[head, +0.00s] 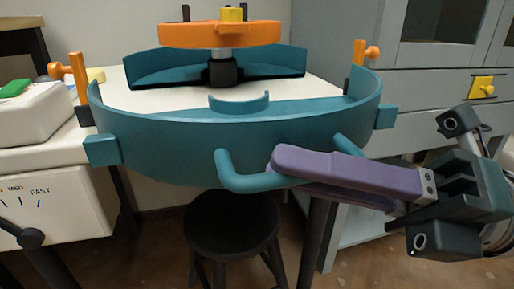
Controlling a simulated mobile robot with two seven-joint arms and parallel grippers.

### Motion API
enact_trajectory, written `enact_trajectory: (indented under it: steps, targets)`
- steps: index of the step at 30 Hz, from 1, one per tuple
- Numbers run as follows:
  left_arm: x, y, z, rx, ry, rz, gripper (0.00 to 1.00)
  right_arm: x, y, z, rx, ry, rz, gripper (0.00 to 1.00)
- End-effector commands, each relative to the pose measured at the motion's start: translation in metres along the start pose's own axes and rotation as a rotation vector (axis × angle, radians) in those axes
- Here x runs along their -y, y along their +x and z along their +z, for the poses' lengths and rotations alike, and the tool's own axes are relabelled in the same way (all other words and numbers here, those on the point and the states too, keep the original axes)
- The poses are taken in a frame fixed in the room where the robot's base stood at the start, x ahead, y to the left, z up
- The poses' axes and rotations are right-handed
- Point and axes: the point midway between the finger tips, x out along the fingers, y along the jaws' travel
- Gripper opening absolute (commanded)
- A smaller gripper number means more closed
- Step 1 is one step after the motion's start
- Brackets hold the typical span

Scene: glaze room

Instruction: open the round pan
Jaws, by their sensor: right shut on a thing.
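The round pan is in two teal halves. The rear half (160,68) stands behind the black hub under the orange wheel head. The front half (170,135) is nearer to me, apart from the rear half, with a white surface showing between them. A small curved teal collar (240,103) rises from its inner side. A teal bar handle (236,180) sticks out from its front. My right gripper (290,175) has purple fingers shut on this handle, hiding its right part. My left gripper is not in view.
Orange posts with knobs (78,75) flank the front half. A white control box (45,205) with a dial is at left. A black stool (230,220) stands below; grey cabinets (430,90) are at right.

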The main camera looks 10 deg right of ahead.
Motion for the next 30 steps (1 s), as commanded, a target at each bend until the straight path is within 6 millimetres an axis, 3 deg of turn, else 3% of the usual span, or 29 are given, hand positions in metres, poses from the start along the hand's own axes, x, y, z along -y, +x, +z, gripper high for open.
enact_trajectory:
  steps: [5,6,14,23,30]
  targets:
    - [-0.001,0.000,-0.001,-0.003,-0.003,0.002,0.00,0.001,0.000,0.000,-0.001,0.000,-0.002,0.00]
    - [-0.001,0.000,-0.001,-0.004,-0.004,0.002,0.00,0.001,0.000,0.000,-0.001,0.000,-0.002,0.16]
    - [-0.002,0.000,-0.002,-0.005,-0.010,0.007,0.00,0.001,0.000,0.000,-0.001,0.000,-0.002,0.45]
    - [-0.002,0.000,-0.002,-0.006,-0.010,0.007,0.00,0.001,-0.004,0.000,-0.001,0.000,-0.003,0.45]
    - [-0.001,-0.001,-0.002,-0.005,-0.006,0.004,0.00,0.002,-0.045,0.000,-0.001,0.003,-0.009,0.45]
